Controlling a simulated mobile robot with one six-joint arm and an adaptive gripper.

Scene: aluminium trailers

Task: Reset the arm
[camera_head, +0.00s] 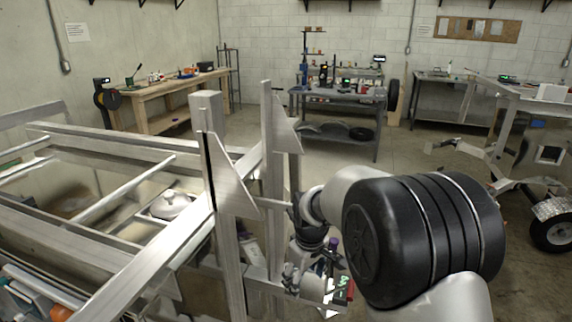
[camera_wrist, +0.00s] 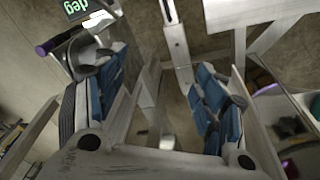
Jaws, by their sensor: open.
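My gripper (camera_wrist: 162,62) is open in the wrist view. Its two blue-padded fingers stand wide apart, and nothing is gripped between them. A grey metal post and frame bars (camera_wrist: 177,48) show beyond and between the fingers. In the head view my arm reaches from the lower right towards the upright bars of the aluminium trailer frame (camera_head: 232,190). The arm's wrist end is low beside these bars, among cluttered parts.
A device with a green "deg" display (camera_wrist: 84,8) and a purple-ended part (camera_wrist: 44,48) are close to the left finger. A wooden bench (camera_head: 160,92), a grey workbench (camera_head: 340,98) and another trailer's wheel (camera_head: 552,230) stand farther back. Open floor lies between.

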